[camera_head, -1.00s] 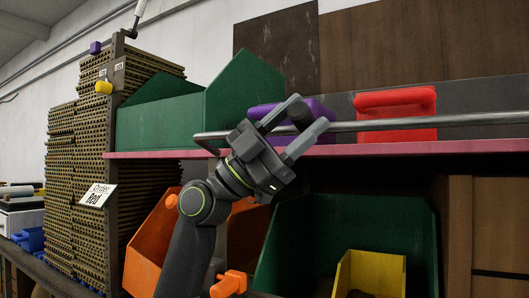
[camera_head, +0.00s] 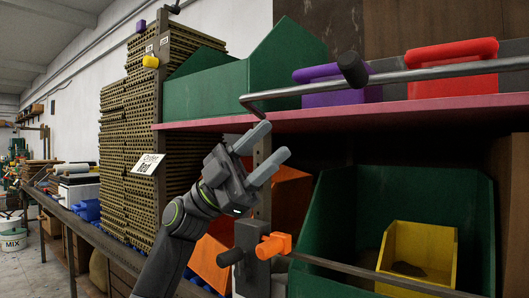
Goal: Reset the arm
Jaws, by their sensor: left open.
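My left gripper (camera_head: 273,144) is open and empty, with its two grey fingers apart. It points up and to the right. It appears just below the front edge of the pink shelf (camera_head: 400,114) and below the bent end of a metal rod (camera_head: 290,92). My left arm comes up from the bottom of the picture. My right gripper is not in view.
On the shelf are a green bin (camera_head: 210,95), a purple object (camera_head: 333,95) and a red one (camera_head: 453,65). Below stand a large green bin (camera_head: 345,200) and a yellow bin (camera_head: 440,242). Stacked brown perforated sheets (camera_head: 118,165) rise at left, beside a label (camera_head: 148,163).

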